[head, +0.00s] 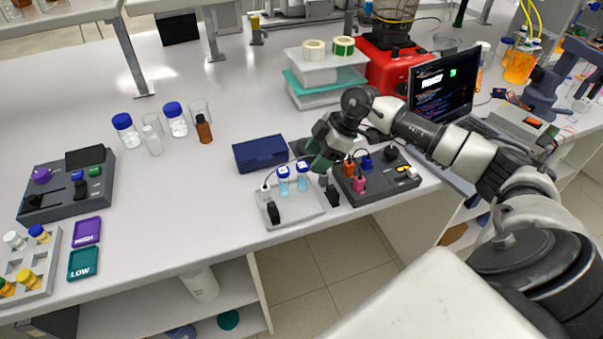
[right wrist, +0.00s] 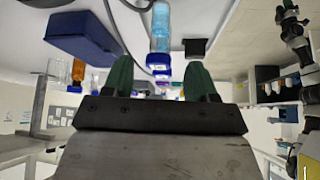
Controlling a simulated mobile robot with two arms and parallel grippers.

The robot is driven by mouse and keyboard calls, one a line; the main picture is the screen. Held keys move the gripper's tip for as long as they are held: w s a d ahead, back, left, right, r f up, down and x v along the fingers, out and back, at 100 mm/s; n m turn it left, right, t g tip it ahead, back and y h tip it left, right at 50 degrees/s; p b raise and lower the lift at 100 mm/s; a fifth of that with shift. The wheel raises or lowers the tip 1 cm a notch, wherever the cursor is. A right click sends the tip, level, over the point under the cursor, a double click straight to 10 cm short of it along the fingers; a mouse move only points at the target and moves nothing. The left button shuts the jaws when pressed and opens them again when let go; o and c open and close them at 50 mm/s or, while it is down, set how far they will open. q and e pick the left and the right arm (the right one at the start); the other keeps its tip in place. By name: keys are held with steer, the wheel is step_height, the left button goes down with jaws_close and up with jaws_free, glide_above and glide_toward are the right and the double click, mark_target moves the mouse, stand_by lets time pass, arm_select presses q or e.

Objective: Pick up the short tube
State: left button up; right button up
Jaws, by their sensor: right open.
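Two clear tubes with pale blue liquid and blue caps, a left tube (head: 283,181) and a right tube (head: 301,177), stand upright on a white tray (head: 300,218) near the front edge of the bench. I cannot tell which is the shorter. My right gripper (head: 317,163), with green fingers, is just right of the tubes at about cap height. In the right wrist view, its fingers (right wrist: 159,68) are apart, with a blue-capped tube (right wrist: 160,35) showing in the gap, not gripped. A second blue cap shows close to it. My left gripper is not in view.
A dark blue box (head: 260,153) lies behind the tray. A dark control box (head: 378,180) with coloured plugs is to its right. A black clip-like part (head: 273,212) stands on the tray. Vials and bottles (head: 174,120) stand further left, with clear bench between.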

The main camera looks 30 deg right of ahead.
mark_target(302, 171)
steer(key=p+x, duration=0.2)
steer(key=x, duration=0.3)
steer(key=shift+w+a+f, duration=0.15)
steer(key=shift+a+f, duration=0.05)
steer(key=shift+a, duration=0.1)
steer(key=shift+f, duration=0.2)
steer(key=c, duration=0.9)
